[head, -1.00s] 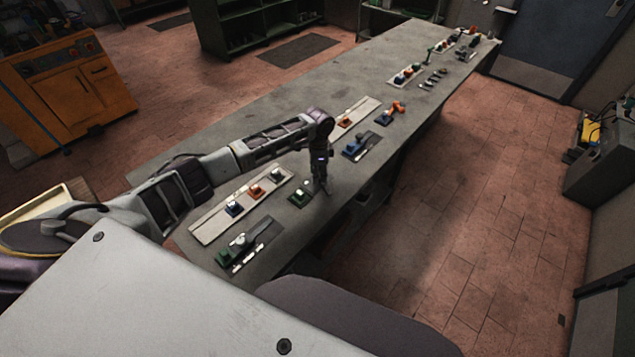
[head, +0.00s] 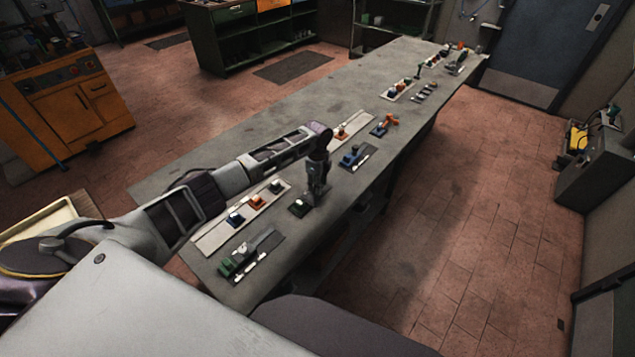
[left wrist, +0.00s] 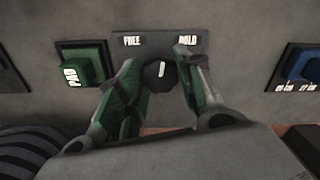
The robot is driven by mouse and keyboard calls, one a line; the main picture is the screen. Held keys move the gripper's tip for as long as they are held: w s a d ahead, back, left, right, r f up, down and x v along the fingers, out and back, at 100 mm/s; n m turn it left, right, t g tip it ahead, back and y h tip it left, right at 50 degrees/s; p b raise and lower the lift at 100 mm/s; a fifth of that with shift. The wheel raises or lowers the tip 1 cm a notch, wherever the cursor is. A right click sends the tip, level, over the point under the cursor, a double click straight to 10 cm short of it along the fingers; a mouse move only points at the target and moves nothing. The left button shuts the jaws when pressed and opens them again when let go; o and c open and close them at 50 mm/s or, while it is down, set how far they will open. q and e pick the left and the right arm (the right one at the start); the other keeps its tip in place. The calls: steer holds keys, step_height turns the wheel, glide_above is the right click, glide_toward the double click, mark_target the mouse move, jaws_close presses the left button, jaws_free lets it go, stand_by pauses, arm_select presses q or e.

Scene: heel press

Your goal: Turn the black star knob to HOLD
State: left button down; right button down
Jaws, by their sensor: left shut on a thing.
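In the left wrist view, a black knob (left wrist: 158,76) with a white pointer line sits on a dark plate (left wrist: 155,48). The plate has the word FREE at the left and HOLD at the right. The pointer line points roughly up, between the two words. My left gripper (left wrist: 160,82) has one finger on each side of the knob and is shut on it. My right gripper is not in view.
A green block marked PAD (left wrist: 84,66) is left of the plate, and a blue block (left wrist: 300,66) is to the right. The long grey bench (head: 300,110) holds several other small devices, including a green one (head: 235,262). Much of its far side is clear.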

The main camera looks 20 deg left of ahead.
arm_select(q)
steer(key=m, duration=0.3)
steer(key=shift+m, duration=0.4)
steer(key=shift+w+m, duration=0.1)
steer(key=shift+m, duration=1.5)
steer(key=c, duration=0.9)
jaws_free()
steer(key=shift+c, duration=0.2)
steer(key=shift+r, duration=0.1)
step_height(320, 180, up, 12)
steer(key=shift+d, duration=0.1)
